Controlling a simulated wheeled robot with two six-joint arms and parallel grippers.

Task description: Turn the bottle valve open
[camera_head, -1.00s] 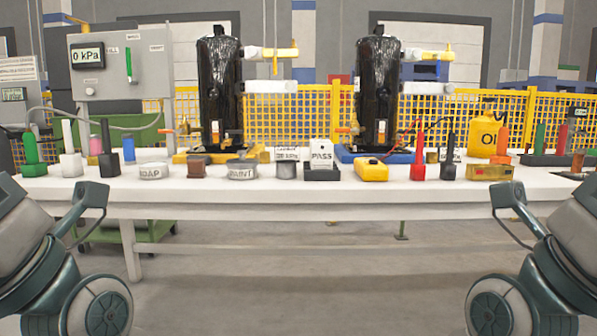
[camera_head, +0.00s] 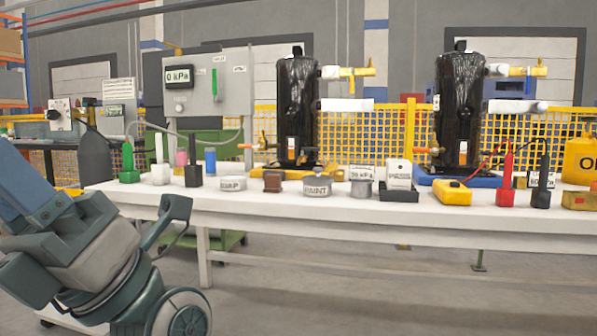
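A dark grey gas bottle (camera_head: 91,152) stands at the left, by the left end of the white table. A dark fitting (camera_head: 88,113) sits at its top; the details of its valve are too small to make out. My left arm (camera_head: 85,240) fills the lower left, in front of the bottle and the table's left end. It hides the lower part of the bottle. My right arm and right gripper are out of the picture.
The white table (camera_head: 400,214) carries small tools, tins and two black compressors (camera_head: 297,110) (camera_head: 458,110). A grey panel (camera_head: 206,84) reading 0 kPa stands behind, with a hose. A yellow mesh fence (camera_head: 375,135) runs behind the table. The floor (camera_head: 350,300) in front is clear.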

